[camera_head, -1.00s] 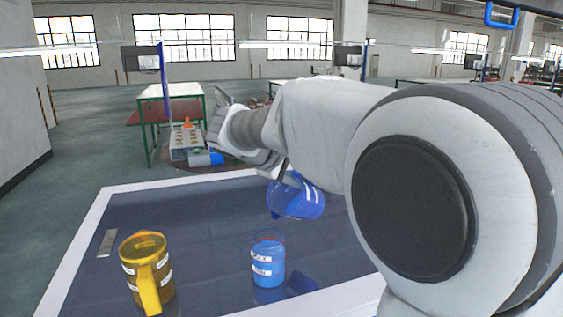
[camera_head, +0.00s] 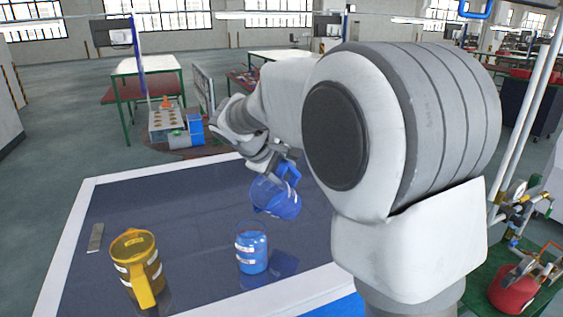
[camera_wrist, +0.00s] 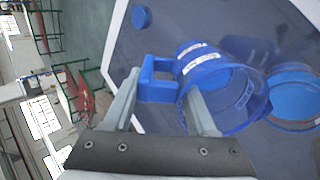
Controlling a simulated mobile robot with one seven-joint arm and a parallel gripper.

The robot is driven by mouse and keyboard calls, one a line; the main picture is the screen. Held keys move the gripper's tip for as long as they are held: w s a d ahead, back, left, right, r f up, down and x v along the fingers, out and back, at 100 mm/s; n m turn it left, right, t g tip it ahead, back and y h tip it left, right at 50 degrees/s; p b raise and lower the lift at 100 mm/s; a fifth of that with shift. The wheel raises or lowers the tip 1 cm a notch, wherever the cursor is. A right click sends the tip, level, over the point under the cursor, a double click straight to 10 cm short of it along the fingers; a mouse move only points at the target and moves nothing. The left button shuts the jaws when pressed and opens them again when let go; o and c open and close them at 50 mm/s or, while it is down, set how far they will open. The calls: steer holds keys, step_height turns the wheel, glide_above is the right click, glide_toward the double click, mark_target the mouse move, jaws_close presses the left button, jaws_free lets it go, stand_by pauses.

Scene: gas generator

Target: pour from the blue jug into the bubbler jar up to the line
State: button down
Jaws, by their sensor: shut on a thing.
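My gripper (camera_wrist: 160,88) is shut on the handle of the blue jug (camera_wrist: 213,82), with a finger on each side of the handle. In the head view the jug (camera_head: 276,198) is held tilted in the air, above and slightly right of the bubbler jar. The bubbler jar (camera_head: 252,252) is clear with white labels and stands upright on the dark table, with blue liquid in it. It also shows in the wrist view (camera_wrist: 297,97), beside the jug's wide mouth. I cannot make out the fill line or a stream of liquid.
A yellow jug (camera_head: 137,268) stands on the table (camera_head: 180,215) left of the jar. A small flat grey piece (camera_head: 96,238) lies at the table's left side. A red container (camera_head: 514,288) is at the lower right.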

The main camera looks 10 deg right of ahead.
steer(key=shift+w+d+f+g+y+p, duration=0.25)
steer(key=shift+f+g+y+p, duration=0.4)
steer(key=shift+p, duration=1.25)
steer(key=shift+w+d+f+g+y+p, duration=0.1)
steer(key=shift+f+g+y+p, duration=0.2)
steer(key=shift+f, duration=0.3)
